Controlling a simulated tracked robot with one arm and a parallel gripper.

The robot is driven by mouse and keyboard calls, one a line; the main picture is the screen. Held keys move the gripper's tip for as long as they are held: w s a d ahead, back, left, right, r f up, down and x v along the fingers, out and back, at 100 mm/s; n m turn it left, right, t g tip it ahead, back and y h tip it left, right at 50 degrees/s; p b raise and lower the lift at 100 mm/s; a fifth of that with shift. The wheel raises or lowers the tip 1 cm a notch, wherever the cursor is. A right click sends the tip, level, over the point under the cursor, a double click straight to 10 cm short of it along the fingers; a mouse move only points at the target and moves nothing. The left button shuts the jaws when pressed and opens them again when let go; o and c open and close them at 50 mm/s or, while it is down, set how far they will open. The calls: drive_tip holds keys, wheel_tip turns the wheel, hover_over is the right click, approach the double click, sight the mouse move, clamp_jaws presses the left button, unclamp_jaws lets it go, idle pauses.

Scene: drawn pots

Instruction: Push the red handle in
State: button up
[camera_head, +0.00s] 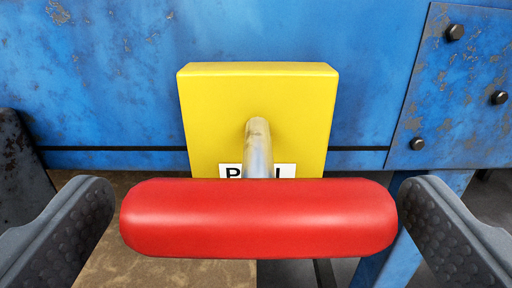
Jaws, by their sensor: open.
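The red handle (258,218) is a thick rounded horizontal bar in the lower middle of the head camera view. A metal rod (258,145) joins it to a yellow block (205,112) on the blue wall, and the handle stands out in front of the block. A white label (286,171) on the block is partly hidden by the rod and handle. My gripper (258,212) is open, with one dark padded finger near each end of the handle. I cannot tell whether either finger touches it.
A worn blue metal wall (110,75) fills the back, with a bolted plate (462,95) at the right. A dark rusty part (20,165) stands at the left edge. A brown surface (165,270) and a blue leg (378,265) show below.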

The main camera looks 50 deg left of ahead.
drive_tip(key=shift+x, duration=0.8)
